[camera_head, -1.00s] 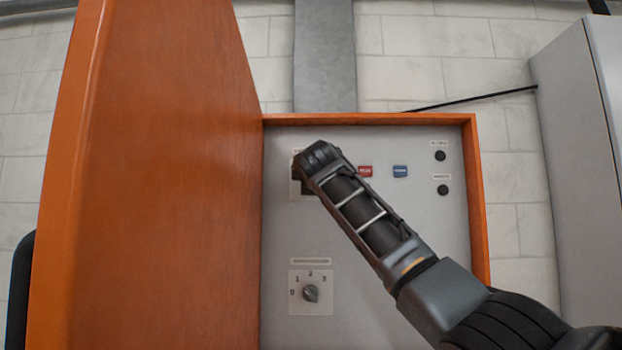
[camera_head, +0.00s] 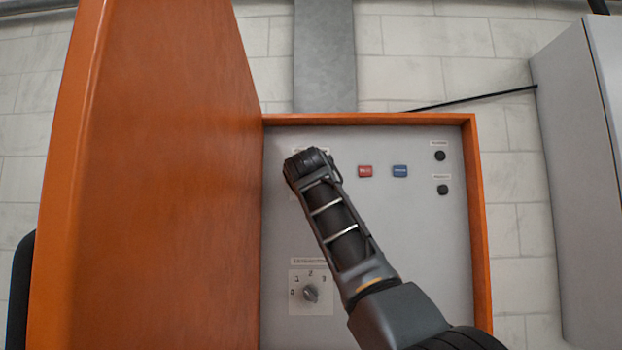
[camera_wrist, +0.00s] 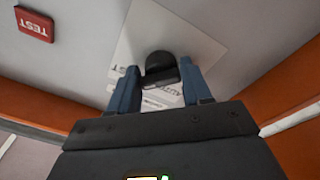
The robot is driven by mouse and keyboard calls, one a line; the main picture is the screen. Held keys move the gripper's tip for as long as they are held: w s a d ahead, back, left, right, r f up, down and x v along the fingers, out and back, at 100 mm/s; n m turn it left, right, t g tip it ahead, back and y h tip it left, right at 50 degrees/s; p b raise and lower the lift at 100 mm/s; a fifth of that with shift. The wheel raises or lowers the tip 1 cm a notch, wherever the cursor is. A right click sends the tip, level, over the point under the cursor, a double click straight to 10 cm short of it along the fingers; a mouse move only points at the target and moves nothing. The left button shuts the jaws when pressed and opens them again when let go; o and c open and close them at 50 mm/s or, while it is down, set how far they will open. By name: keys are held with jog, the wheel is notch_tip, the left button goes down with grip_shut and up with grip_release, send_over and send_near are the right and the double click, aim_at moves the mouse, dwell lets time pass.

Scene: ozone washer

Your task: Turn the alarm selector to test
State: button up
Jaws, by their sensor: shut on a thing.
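The alarm selector (camera_wrist: 160,62) is a black knob on a pale plate (camera_wrist: 150,28) in the wrist view. "TEST" is printed on the plate left of the knob; lettering below it, partly hidden by my fingers, looks like "AUTO". My gripper (camera_wrist: 160,74) has its two blue fingers on either side of the knob, shut on it. In the camera_head view my arm's end covers the selector and my fingers. The knob's exact pointing direction is hard to tell.
A red button (camera_head: 365,171) marked TEST in the wrist view and a blue button (camera_head: 400,171) sit right of my wrist. Two black knobs (camera_head: 440,156) are farther right. A numbered rotary switch (camera_head: 311,294) is below. The open orange door (camera_head: 160,180) stands close on the left.

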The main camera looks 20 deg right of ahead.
jog(key=shift+a+f+m, duration=0.1)
jog(key=shift+f+m, duration=0.2)
jog(key=shift+m, duration=0.4)
jog(key=o, duration=0.8)
jog(key=shift+w, duration=0.1)
jog(key=shift+o, duration=0.3)
jog(key=shift+r, duration=0.1)
jog(key=b+v, duration=0.3)
jog(key=v, duration=0.4)
jog(key=shift+s, duration=0.45)
jog(key=shift+a, duration=0.1)
